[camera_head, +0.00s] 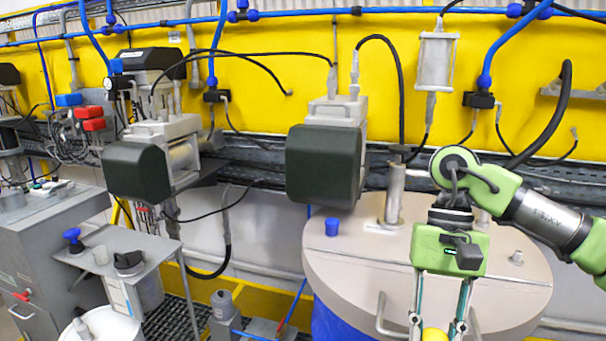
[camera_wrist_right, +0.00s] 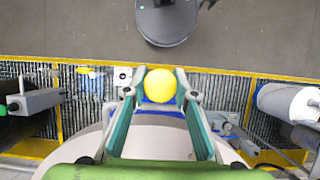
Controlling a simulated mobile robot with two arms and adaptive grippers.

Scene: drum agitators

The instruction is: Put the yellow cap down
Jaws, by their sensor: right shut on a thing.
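The yellow cap (camera_head: 434,335) is at the bottom edge of the head view, partly cut off. My right gripper (camera_head: 438,331) points down and is shut on the cap, with a finger on each side. In the right wrist view the round yellow cap (camera_wrist_right: 160,86) sits between the fingertips of the gripper (camera_wrist_right: 162,88). The cap appears in front of the near edge of the big drum's beige lid (camera_head: 350,265); its height above the floor cannot be told. My left gripper is not in view.
A grey side table (camera_head: 98,250) at the left holds a blue-topped item and small parts. Dark agitator motors (camera_head: 323,165) hang above. A yellow frame (camera_wrist_right: 240,73) borders the grating.

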